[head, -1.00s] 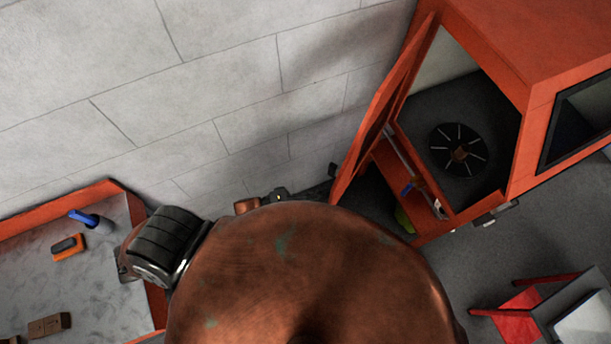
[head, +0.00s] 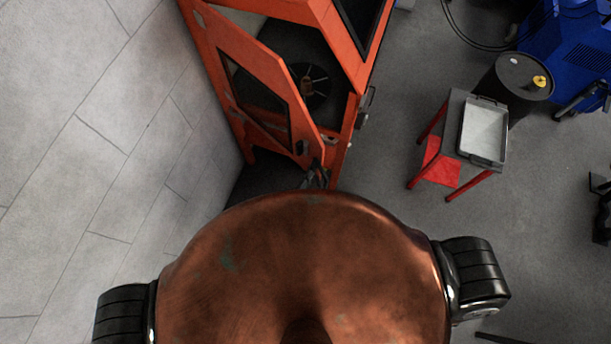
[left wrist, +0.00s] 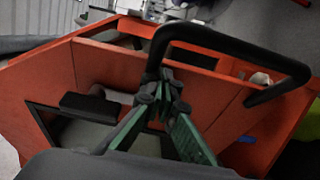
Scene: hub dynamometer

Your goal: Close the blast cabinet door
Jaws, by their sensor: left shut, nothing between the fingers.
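The orange blast cabinet (head: 345,60) stands at the upper middle of the head view. Its orange windowed door (head: 280,75) is partly open, with a gap at its right edge through which the dark interior shows. My left gripper (head: 318,177) is at the lower free edge of the door, small and dark there. In the left wrist view, the shut left gripper (left wrist: 163,88) has its green-padded fingers together at one end of the black bar handle (left wrist: 230,38). They hold nothing; whether they touch the bar is unclear. The door panel (left wrist: 100,65) shows behind. My right gripper is out of view.
A red-legged stand (head: 437,165) with a grey tray (head: 484,130) is right of the cabinet. A black drum (head: 515,85) and a blue machine (head: 575,45) are farther right. A grey block wall (head: 100,120) runs along the left. Grey floor is clear between cabinet and stand.

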